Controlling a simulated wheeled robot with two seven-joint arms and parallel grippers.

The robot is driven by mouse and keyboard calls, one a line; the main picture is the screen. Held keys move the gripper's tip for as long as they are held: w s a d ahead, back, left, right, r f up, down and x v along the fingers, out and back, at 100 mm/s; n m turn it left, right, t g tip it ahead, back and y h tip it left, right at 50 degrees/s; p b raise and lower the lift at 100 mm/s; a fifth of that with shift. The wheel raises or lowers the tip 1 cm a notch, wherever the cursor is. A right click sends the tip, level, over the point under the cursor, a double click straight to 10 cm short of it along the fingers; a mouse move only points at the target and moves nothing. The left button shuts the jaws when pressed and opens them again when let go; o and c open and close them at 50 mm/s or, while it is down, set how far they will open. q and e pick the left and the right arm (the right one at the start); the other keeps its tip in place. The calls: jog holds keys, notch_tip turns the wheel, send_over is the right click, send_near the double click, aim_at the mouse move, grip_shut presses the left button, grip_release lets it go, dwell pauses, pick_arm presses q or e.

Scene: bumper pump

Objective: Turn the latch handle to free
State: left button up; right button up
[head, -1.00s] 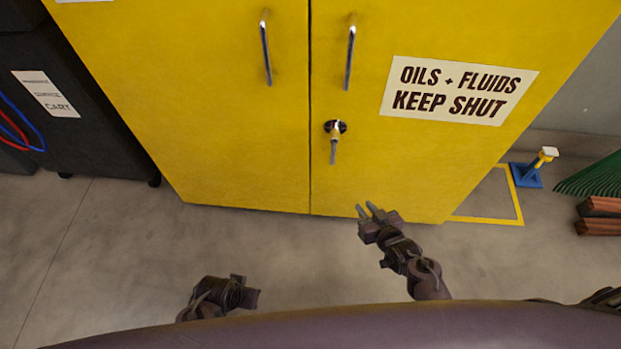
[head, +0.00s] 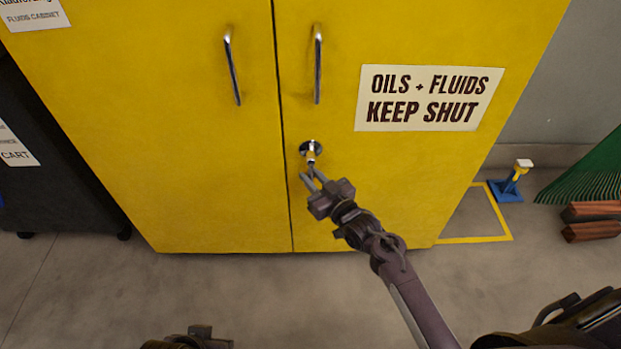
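The latch handle (head: 311,154) is a small metal lever on a round dark-and-chrome base, on the right door of the yellow cabinet (head: 190,190). It hangs roughly straight down. My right gripper (head: 311,175) is at its lower end, with two grey fingers apart. The fingertips overlap the lever's tip in the picture; I cannot tell if they touch it or straddle it. My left gripper (head: 205,336) is only partly in view at the bottom edge, away from the cabinet, and its fingers are not clear.
Two chrome door handles (head: 318,65) are above the latch. A sign (head: 428,98) reads "OILS + FLUIDS KEEP SHUT". A black cart (head: 60,185) stands left. At right are a blue stand (head: 507,191), a green rake-like thing (head: 590,175) and reddish bricks (head: 592,222). The floor in front is clear.

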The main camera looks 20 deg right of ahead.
jog(key=shift+w+a, duration=0.1)
jog(key=shift+w, duration=0.2)
grip_shut()
